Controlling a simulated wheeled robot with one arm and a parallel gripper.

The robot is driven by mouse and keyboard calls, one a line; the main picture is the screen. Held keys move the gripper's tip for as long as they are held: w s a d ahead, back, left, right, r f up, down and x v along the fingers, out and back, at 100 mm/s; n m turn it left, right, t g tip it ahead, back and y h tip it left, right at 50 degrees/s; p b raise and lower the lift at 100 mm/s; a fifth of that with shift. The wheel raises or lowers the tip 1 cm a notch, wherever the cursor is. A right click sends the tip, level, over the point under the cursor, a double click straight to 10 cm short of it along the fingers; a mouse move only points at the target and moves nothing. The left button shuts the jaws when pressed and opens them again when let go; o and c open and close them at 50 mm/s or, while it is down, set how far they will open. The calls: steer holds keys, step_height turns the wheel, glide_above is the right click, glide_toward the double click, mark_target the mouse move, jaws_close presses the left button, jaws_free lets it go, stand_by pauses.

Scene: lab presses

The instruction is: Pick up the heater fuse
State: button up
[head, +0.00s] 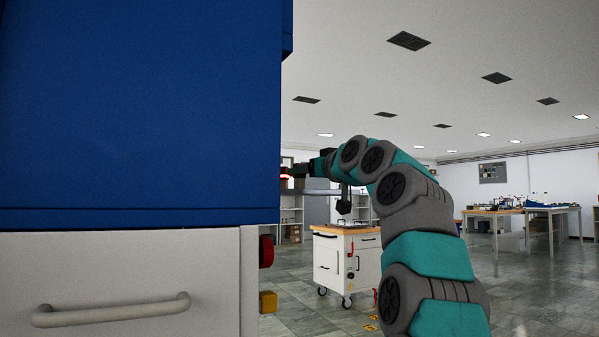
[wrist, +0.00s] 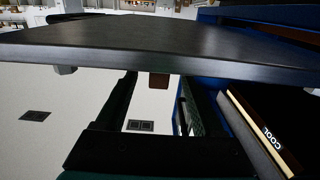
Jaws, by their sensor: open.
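My gripper (head: 299,170) reaches left to the right edge of the blue machine in the head view. In the wrist view my gripper (wrist: 158,84) is open, with its two dark fingers apart. A small reddish-brown block (wrist: 159,81) shows between the fingertips, just below the edge of a dark slab. I cannot tell whether this block is the heater fuse or whether the fingers touch it. A small red-orange spot (head: 284,173) shows at the gripper's tip in the head view. No fuse can be identified for certain.
The blue machine (head: 140,110) with a grey handled front (head: 110,270) fills the left. A dark slab (wrist: 170,45) crosses the wrist view, near a panel marked COOL (wrist: 262,132). A white wheeled cart (head: 345,262) stands behind my arm.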

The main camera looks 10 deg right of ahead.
steer(key=shift+w+a, duration=0.2)
steer(key=shift+w, duration=0.45)
steer(key=shift+c, duration=0.2)
jaws_close()
